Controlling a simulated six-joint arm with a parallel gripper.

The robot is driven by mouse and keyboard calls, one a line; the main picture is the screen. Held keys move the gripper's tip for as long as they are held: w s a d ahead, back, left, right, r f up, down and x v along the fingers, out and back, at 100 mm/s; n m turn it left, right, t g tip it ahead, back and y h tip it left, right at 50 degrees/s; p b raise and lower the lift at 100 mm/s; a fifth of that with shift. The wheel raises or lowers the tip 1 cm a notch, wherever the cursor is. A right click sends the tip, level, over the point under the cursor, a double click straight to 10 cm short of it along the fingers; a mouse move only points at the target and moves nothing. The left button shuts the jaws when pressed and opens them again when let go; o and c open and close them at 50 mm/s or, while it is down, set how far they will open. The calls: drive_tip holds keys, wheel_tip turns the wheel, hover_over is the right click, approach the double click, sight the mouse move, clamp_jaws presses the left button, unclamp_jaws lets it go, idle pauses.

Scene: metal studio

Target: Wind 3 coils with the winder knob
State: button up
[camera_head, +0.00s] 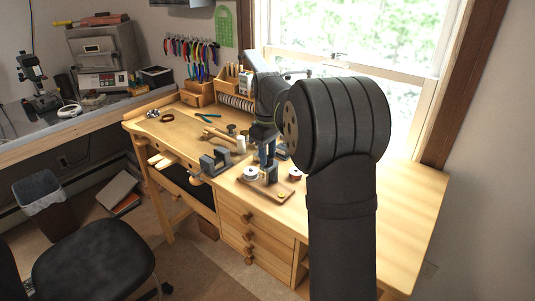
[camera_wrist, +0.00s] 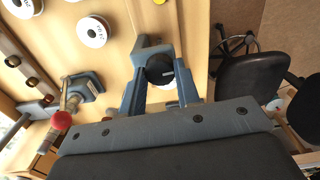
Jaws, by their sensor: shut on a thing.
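My gripper (camera_head: 266,156) points down over the bench's front part in the head view. In the wrist view its two blue-grey fingers (camera_wrist: 160,88) are shut on a dark round knob (camera_wrist: 160,66) with a small white mark. A white round part shows just below the knob, and a white disc (camera_head: 250,173) shows beside the fingers in the head view. Whether wire is wound cannot be told.
A grey vise (camera_head: 214,163) stands to the left on the bench. A red-ended handle (camera_wrist: 62,120) shows at left in the wrist view. A red spool (camera_head: 296,174) stands right of the fingers. The bench's right end (camera_head: 415,215) is clear. A black chair (camera_head: 95,260) stands in front.

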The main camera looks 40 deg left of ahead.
drive_tip(key=m, duration=0.4)
drive_tip(key=shift+m, duration=0.3)
drive_tip(key=m, duration=0.4)
drive_tip(key=shift+m, duration=0.3)
drive_tip(key=m, duration=0.4)
drive_tip(key=shift+m, duration=2.1)
drive_tip(key=o, duration=1)
drive_tip(key=shift+r, duration=0.1)
